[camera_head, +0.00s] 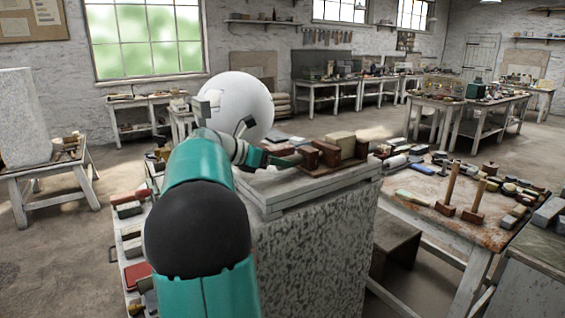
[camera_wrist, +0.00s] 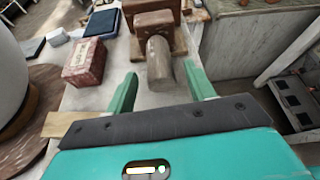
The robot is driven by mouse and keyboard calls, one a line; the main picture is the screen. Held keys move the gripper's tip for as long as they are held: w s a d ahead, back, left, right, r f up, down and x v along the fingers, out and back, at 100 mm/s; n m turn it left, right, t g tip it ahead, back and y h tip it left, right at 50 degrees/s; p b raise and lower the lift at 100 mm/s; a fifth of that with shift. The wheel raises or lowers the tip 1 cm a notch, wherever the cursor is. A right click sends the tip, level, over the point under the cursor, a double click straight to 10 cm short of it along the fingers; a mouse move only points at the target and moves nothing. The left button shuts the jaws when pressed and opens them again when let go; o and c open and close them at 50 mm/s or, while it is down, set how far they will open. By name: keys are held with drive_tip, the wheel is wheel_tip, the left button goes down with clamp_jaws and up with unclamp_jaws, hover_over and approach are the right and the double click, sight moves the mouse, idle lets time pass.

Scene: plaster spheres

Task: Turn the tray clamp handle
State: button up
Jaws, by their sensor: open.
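In the wrist view my gripper (camera_wrist: 160,74) is open, with one green finger on each side of a worn, round wooden handle (camera_wrist: 158,62). The handle's near end lies between the fingers, and I see no finger closed on it. The handle sticks out toward me from a brown wooden clamp block (camera_wrist: 154,22). In the head view my gripper (camera_head: 284,160) points right, at the brown clamp (camera_head: 325,152) on the pale board (camera_head: 315,182) atop a speckled stone block. The handle is too small to make out clearly there.
A large white sphere (camera_head: 240,102) stands close behind my arm. A reddish box (camera_wrist: 84,62) lies left of the fingers. A cluttered workbench (camera_head: 412,212) with mallets stands to the right. Open floor lies at the far left.

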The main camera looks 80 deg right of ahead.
drive_tip(key=shift+x, duration=1.2)
drive_tip(key=shift+c, duration=0.2)
drive_tip(key=c, duration=0.9)
drive_tip(key=shift+c, duration=0.2)
drive_tip(key=shift+m, duration=0.3)
drive_tip(key=m+t+h, duration=0.1)
drive_tip(key=m, duration=0.2)
drive_tip(key=shift+s+a+t+h, duration=0.1)
drive_tip(key=shift+a+t+h, duration=0.05)
drive_tip(key=shift+t+h, duration=0.25)
drive_tip(key=m+t+h, duration=0.1)
drive_tip(key=m+h, duration=0.1)
drive_tip(key=m, duration=0.1)
drive_tip(key=shift+s+m, duration=0.1)
drive_tip(key=shift+m, duration=0.3)
drive_tip(key=shift+t, duration=0.3)
